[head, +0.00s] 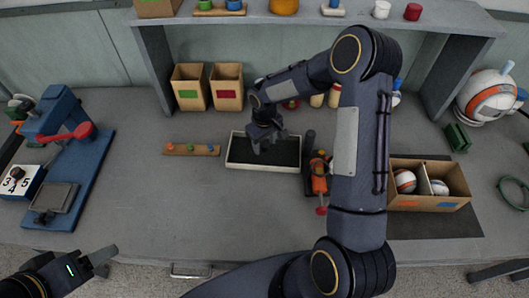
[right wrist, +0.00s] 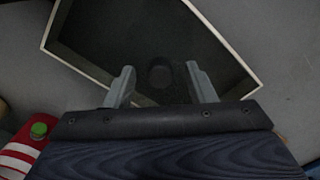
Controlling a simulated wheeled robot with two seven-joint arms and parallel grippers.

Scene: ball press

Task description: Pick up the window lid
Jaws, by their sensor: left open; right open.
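A shallow tray (head: 262,168) with a pale rim and dark floor lies on the bench in the middle of the head view. My right gripper (head: 266,145) is over this tray, pointing down. In the right wrist view, its two fingers (right wrist: 158,72) are apart. A dark round piece (right wrist: 161,77) shows between them against the tray's dark floor; I cannot tell if it is the window lid or its knob, or whether the fingers touch it. The tray rim (right wrist: 76,62) also shows there. My left gripper (head: 104,264) is open and empty at the lower left.
An orange and black device (head: 319,180) stands close right of the tray. A wooden strip with coloured knobs (head: 191,150) lies left of it. A cardboard box with balls (head: 428,199) is at the right, a blue press (head: 80,185) at the left. Bench front is clear.

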